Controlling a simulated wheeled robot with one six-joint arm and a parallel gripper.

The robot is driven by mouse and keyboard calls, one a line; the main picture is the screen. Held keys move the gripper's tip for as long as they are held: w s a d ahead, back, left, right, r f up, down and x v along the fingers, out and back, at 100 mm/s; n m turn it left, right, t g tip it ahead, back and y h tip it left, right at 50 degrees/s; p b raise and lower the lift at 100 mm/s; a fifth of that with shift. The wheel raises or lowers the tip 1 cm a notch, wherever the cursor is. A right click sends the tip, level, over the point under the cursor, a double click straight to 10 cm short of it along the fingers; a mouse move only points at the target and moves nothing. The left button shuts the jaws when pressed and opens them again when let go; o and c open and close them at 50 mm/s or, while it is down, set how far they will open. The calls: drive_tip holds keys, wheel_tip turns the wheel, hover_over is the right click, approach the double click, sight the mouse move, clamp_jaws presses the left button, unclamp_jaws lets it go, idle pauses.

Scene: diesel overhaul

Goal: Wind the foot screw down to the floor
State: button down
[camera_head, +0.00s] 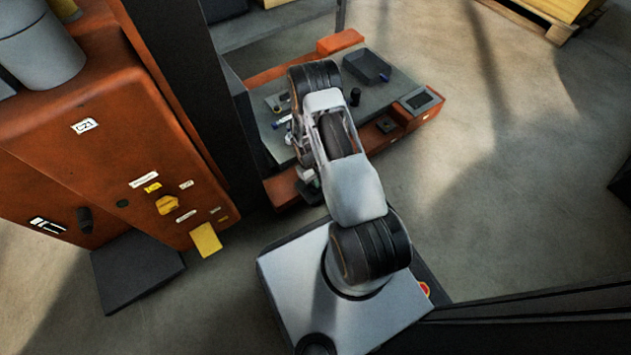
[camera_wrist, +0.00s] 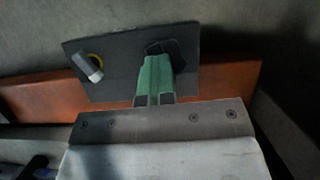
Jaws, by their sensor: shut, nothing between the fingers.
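My gripper (camera_wrist: 157,66) shows in the wrist view as two green fingers side by side, shut with nothing between them. Their tips are in front of a dark flat plate (camera_wrist: 119,72). A small black part (camera_wrist: 176,47) on that plate sits right by the fingertips; I cannot tell whether they touch. Left of the fingers, a light grey peg-like part (camera_wrist: 88,69) with a yellow ring stands at the plate. I cannot tell for sure which of these, if any, is the foot screw. In the head view my arm largely hides the gripper, low beside the orange-framed cart.
An orange bar (camera_wrist: 216,83) runs behind the plate. In the head view, the cart has a grey top (camera_head: 335,98) with a dark bin (camera_head: 367,66) on it. A large orange machine (camera_head: 120,140) fills the left. Open floor (camera_head: 500,190) lies to the right.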

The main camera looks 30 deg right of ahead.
drive_tip(key=m+y, duration=0.1)
drive_tip(key=m, duration=0.2)
drive_tip(key=shift+f+m, duration=0.1)
drive_tip(key=shift+m, duration=0.3)
drive_tip(key=m+y, duration=0.1)
drive_tip(key=m, duration=0.2)
drive_tip(key=shift+f+m, duration=0.1)
drive_tip(key=shift+m, duration=0.2)
drive_tip(key=shift+m+t+y, duration=0.3)
drive_tip(key=shift+m+y, duration=0.1)
drive_tip(key=shift+m, duration=0.1)
drive_tip(key=m+t+y, duration=0.1)
drive_tip(key=m, duration=0.3)
drive_tip(key=shift+f+m+b, duration=0.15)
drive_tip(key=shift+m+b, duration=0.15)
drive_tip(key=shift+b, duration=0.05)
